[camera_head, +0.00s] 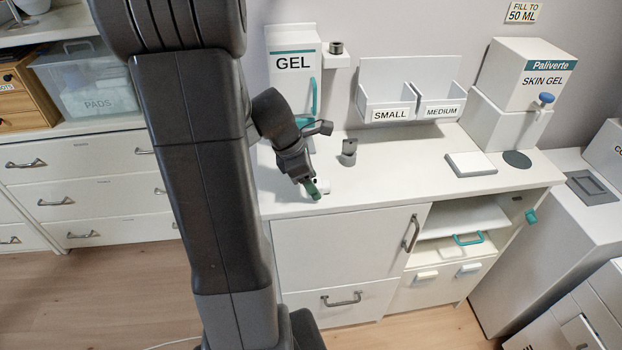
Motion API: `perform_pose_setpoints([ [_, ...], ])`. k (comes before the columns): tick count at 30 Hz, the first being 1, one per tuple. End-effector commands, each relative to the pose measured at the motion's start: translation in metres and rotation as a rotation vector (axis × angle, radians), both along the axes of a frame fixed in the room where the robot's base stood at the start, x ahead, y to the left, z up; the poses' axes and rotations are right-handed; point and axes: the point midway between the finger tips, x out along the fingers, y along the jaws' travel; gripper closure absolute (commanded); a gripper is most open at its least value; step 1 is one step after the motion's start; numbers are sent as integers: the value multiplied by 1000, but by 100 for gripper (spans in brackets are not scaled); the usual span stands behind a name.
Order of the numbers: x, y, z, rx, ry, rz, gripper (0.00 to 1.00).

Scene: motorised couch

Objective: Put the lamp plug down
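My gripper (316,190) points down at the front left of the white counter (375,190), with a green fingertip close to the top surface. A small white piece (324,185) shows right beside the fingertip. It may be the lamp plug, but it is too small and too hidden to be sure. I cannot tell whether the fingers are shut on it, or whether it touches the counter.
A small grey upright fitting (348,152) stands just right of my gripper. Behind are the GEL dispenser (294,85) and the SMALL and MEDIUM bins (410,75). A white pad (471,164) lies further right. The counter between is clear.

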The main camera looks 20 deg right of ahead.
Motion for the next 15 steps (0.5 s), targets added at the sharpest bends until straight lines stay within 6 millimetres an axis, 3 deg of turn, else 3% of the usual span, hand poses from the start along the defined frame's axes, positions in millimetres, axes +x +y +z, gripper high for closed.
perform_pose_setpoints([
  [8, 1, 2, 9, -2, -2, 1, 43],
  [15, 6, 19, 54, -3, -7, 3, 43],
])
